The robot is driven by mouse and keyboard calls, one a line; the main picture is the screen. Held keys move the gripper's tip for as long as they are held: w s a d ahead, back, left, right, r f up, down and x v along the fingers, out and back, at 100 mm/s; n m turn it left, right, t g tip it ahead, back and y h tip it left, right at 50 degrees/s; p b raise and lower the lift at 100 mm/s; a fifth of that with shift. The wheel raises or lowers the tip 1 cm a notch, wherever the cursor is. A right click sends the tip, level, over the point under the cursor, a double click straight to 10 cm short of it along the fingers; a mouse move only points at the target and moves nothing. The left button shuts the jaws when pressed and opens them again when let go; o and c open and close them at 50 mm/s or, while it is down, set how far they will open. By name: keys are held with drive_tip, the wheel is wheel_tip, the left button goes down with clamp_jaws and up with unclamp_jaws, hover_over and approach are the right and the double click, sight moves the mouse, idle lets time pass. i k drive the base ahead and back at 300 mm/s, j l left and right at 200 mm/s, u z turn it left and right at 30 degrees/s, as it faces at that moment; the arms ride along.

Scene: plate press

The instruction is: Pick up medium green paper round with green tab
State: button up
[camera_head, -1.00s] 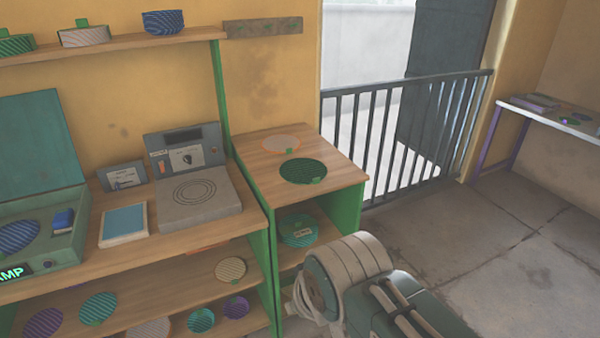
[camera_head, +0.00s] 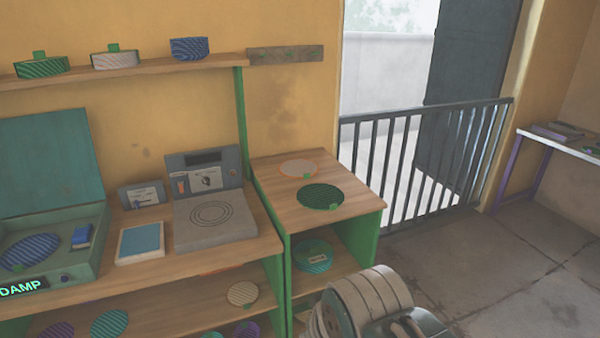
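A dark green striped paper round (camera_head: 320,197) with a green tab at its front edge lies flat on the wooden top of the small cabinet (camera_head: 345,212). A teal-green round (camera_head: 110,323) lies on the lower shelf at the left, partly cut off by the frame. A teal-green round piece (camera_head: 314,257) with a pale label and green tab sits inside the cabinet. I cannot tell the exact sizes. Part of my arm shows at the bottom, right of the cabinet front. My gripper's fingers do not show.
A pale round with an orange rim (camera_head: 298,168) lies behind the dark green one. The press plate (camera_head: 214,226), a blue pad (camera_head: 141,243) and an open damp box (camera_head: 60,262) stand left. A railing (camera_head: 425,165) stands behind right. The floor (camera_head: 500,260) at right is clear.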

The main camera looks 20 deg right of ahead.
sight(316, 196)
drive_tip(key=i+l, duration=1.25)
drive_tip(key=l, duration=0.25)
